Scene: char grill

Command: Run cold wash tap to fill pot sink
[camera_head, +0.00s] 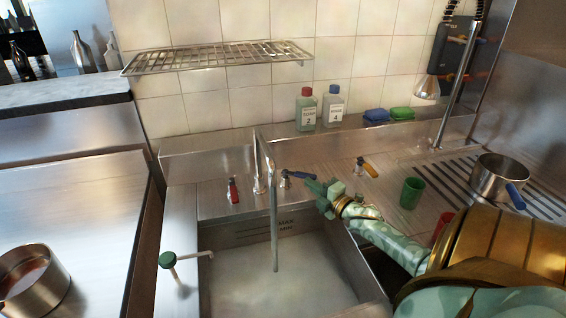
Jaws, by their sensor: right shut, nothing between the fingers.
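The pot sink (355,262) is a steel basin at the lower middle, with a pale, cloudy surface inside and a MAX marking on its back wall. Behind it stands the tall bent tap spout (258,165). A long grey line drops from it into the basin; I cannot tell where metal ends and any water begins. The blue tap handle (298,175) is right of the spout, pointing right; the red tap handle (233,190) is left of it. My right gripper (321,190) is shut and empty at the blue handle's right end; contact is unclear. My left gripper is out of view.
A yellow-handled tap (368,168), a green cup (411,192) and a blue-handled pot (497,178) stand to the right. A green-knobbed lever (168,261) rises at the sink's left.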

